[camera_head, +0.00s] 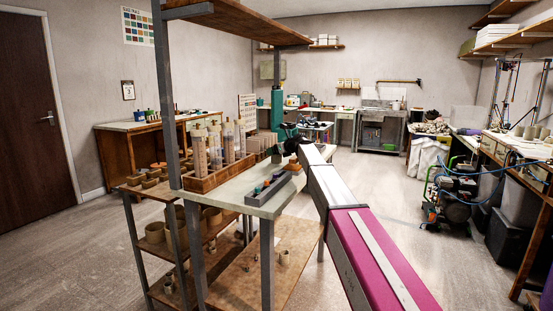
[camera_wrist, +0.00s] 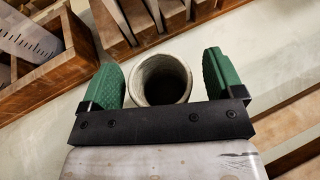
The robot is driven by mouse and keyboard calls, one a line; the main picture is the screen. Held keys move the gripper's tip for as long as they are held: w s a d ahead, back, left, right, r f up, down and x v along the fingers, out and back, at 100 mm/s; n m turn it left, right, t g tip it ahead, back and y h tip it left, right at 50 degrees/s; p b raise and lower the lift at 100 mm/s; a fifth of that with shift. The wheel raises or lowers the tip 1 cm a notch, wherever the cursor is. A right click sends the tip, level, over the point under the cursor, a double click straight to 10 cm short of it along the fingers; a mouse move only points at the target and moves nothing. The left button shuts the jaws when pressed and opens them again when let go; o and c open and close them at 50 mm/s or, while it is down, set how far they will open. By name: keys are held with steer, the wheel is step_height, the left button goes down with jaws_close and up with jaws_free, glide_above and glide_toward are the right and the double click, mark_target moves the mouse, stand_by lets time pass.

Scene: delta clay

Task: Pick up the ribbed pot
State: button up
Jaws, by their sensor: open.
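A pale round pot (camera_wrist: 161,80), seen from above with a dark hollow inside, stands on the tabletop in the wrist view. I take it for the ribbed pot, though its ribbing is hard to make out. My gripper (camera_wrist: 162,66) is open, with one green finger on each side of the pot and a visible gap on both sides. The black palm bar hides the pot's near side. In the head view my gripper (camera_head: 285,145) is small and dark at the far end of the workbench, and I cannot make out the pot there.
A wooden rack with slots (camera_wrist: 130,22) stands just behind the pot. A wooden caddy (camera_head: 207,180) with tall clear cylinders and a grey tray (camera_head: 268,189) with small blue items share the bench (camera_head: 236,188). A grey upright post (camera_head: 165,95) and a shelf stand nearer.

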steer(key=c, duration=1)
steer(key=shift+c, duration=0.2)
